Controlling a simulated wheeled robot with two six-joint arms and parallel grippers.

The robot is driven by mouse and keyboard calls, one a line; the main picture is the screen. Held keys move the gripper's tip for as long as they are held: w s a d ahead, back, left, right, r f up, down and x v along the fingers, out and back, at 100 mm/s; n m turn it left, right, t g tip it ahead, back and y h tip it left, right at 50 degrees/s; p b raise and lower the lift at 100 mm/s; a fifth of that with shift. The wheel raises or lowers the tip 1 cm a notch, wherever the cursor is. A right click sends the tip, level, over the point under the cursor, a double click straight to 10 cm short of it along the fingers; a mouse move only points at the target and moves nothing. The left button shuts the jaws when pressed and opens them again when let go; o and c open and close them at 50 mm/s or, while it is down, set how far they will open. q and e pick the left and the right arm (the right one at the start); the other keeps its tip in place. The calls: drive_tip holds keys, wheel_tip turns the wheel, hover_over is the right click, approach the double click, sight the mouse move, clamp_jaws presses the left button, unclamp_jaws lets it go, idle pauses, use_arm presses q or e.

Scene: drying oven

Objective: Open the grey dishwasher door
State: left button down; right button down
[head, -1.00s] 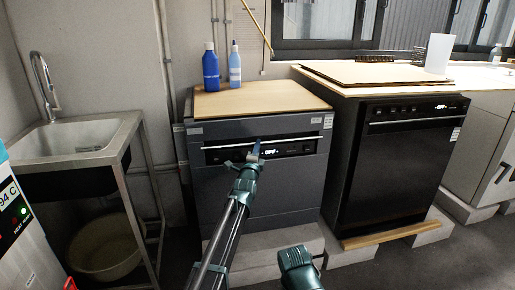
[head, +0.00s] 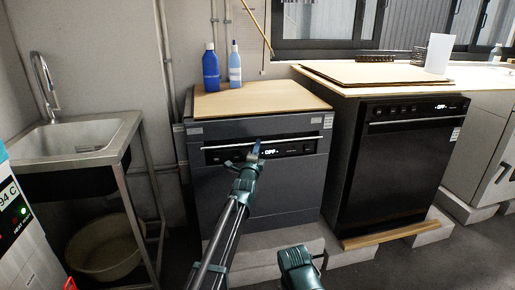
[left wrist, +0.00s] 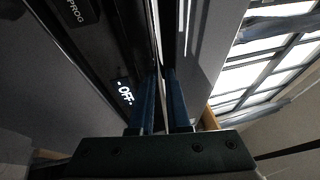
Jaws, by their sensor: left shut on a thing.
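The grey dishwasher (head: 275,185) stands in the middle of the head view, with its door shut. A long bar handle (head: 225,146) runs across the top of the door, above a dark control strip reading OFF. My left gripper (head: 252,153) is at the middle of this handle. In the left wrist view, its two blue fingers (left wrist: 165,100) lie on either side of the thin handle bar, shut on it, beside the OFF display (left wrist: 125,92). My right gripper (head: 298,268) shows only in part at the bottom; its fingers cannot be made out.
A wooden board (head: 255,100) with two blue bottles lies on the dishwasher. A black dishwasher (head: 395,165) stands to the right and a sink (head: 75,140) to the left. Pale blocks (head: 265,250) lie under the grey dishwasher. Some floor in front is free.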

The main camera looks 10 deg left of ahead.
use_arm(q)
drive_tip(key=s+d+f+m+t+b, duration=0.1)
drive_tip(key=s+d+f+b, duration=0.1)
drive_tip(key=s+b, duration=0.3)
drive_tip(key=s+d+f+t+h+b, duration=0.1)
drive_tip(key=s+d+f+b, duration=0.1)
drive_tip(key=s+f+b, duration=0.2)
drive_tip(key=s+d+f+m+t+b, duration=0.1)
drive_tip(key=s+d+f+b, duration=0.1)
drive_tip(key=s+b, duration=0.5)
drive_tip(key=shift+s+d+f+m+t+h, duration=0.35)
drive_tip(key=shift+s+f, duration=0.3)
drive_tip(key=shift+s, duration=1.7)
drive_tip(key=c, duration=0.9)
unclamp_jaws()
drive_tip(key=shift+w+f, duration=0.1)
drive_tip(key=shift+w, duration=0.05)
drive_tip(key=b+v, duration=0.4)
drive_tip(key=v, duration=0.3)
drive_tip(key=shift+s+f, duration=0.1)
drive_tip(key=shift+s, duration=0.15)
